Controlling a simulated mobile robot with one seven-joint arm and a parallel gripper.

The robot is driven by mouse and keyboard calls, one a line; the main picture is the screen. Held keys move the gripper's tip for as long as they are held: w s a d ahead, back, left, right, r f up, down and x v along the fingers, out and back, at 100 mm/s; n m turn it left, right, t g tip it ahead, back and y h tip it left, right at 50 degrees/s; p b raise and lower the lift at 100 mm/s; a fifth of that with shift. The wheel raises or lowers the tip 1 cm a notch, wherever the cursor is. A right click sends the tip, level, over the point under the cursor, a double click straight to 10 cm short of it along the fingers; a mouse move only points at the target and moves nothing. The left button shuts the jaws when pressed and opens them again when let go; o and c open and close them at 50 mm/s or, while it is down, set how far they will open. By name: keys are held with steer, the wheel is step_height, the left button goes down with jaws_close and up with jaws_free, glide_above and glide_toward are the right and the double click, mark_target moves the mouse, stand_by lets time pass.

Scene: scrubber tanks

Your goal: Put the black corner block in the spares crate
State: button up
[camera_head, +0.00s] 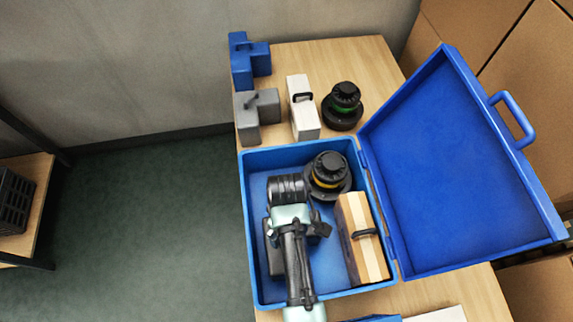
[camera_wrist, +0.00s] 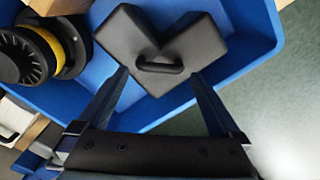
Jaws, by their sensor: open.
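The black corner block (camera_wrist: 200,48), an L-shaped block with a small handle on top, lies inside the open blue case (camera_wrist: 262,20). In the head view the block (camera_head: 273,262) shows only in part, left of and below my arm. My gripper (camera_wrist: 158,77) is open above it, with one finger on each side of the handle. I cannot tell whether the fingers touch the block. In the head view my arm hides the fingertips. A black slatted crate (camera_head: 14,200), possibly the spares crate, stands on a wooden shelf at the far left.
The case also holds a yellow-ringed black knob (camera_head: 329,175) and a striped wooden box (camera_head: 363,240). Its lid (camera_head: 455,170) stands open to the right. Behind it are blue (camera_head: 248,62) and grey (camera_head: 257,114) corner blocks, a white box (camera_head: 302,106) and a green-ringed knob (camera_head: 343,106). Open floor lies left.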

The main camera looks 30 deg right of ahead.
step_height(320, 180, up, 8)
steer(key=shift+r, duration=0.2)
steer(key=w+a+r+m+t+h, duration=0.1)
steer(key=w+r+t, duration=0.5)
steer(key=w+r, duration=0.65)
steer(key=w+a+r+m+t+h, duration=0.15)
steer(key=w+r+t, duration=0.55)
steer(key=r, duration=1)
steer(key=s+a+r+m+t, duration=0.1)
steer(key=a+r+t, duration=0.15)
steer(key=r, duration=0.55)
steer(key=s+a+r+t, duration=0.1)
steer(key=r+t, duration=0.2)
steer(key=r, duration=0.5)
steer(key=s+a+r+m+t, duration=0.1)
steer(key=s+r+t, duration=0.15)
steer(key=r, duration=0.55)
steer(key=s+a+r+m+t+y, duration=0.1)
steer(key=s+a+r+t+y, duration=0.1)
steer(key=s+r+t, duration=0.4)
steer(key=s+a+r, duration=0.1)
steer(key=s+r, duration=0.2)
steer(key=r, duration=0.3)
steer(key=shift+s+a+r, duration=0.15)
steer(key=shift+s+r, duration=0.15)
steer(key=shift+s, duration=0.05)
